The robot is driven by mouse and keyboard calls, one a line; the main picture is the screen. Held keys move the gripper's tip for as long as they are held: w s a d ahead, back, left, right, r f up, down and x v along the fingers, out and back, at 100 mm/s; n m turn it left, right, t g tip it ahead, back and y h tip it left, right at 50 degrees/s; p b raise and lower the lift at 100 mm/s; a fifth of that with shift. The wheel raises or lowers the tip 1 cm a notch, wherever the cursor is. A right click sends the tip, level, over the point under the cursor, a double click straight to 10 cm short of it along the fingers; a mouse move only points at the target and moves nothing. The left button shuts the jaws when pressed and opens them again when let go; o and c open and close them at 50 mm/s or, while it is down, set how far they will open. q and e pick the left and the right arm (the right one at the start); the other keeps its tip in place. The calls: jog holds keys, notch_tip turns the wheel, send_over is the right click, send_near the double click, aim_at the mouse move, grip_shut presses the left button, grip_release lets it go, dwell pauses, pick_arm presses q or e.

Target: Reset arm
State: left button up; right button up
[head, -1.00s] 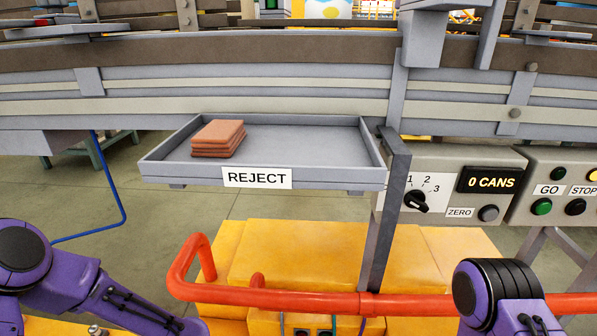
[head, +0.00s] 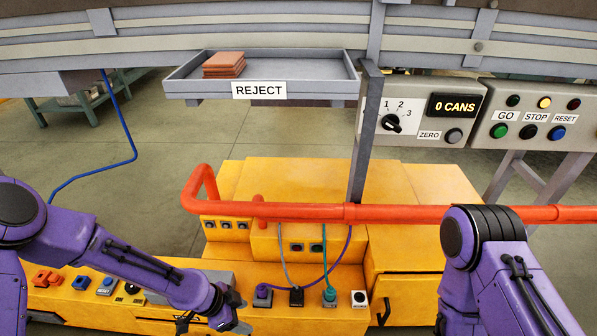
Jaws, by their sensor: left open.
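My left arm comes in from the left, and its gripper (head: 209,320) shows at the bottom edge, pointing down and partly cut off. It is open with nothing seen between its fingers. It hangs over the front of my yellow base. My right arm (head: 480,250) is bent at the right and runs down out of the picture; its gripper is not seen. No arm touches the reject tray (head: 330,92) or the control boxes.
The tray holds a stack of brown slabs (head: 223,65). A control box with a dial (head: 391,123) reads 0 CANS. A GO, STOP and RESET box (head: 535,117) stands right, its yellow lamp lit. A red rail (head: 400,213) crosses before me. The conveyor runs behind.

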pick_arm(q)
jog(key=s+a+r+n+t+y+p, duration=0.1)
jog(key=s+a+r+n+y+p, duration=0.3)
jog(key=s+a+n+p, duration=0.4)
jog(key=s+a+r+n+y+p, duration=0.4)
jog(key=s+a+r+n+p, duration=0.3)
jog(key=s+n, duration=0.5)
jog(key=p, duration=0.2)
jog(key=shift+s+a+r+n+t+y+p, duration=0.25)
jog(key=shift+a+n+t+y+p, duration=0.05)
jog(key=shift+a+n+t, duration=0.1)
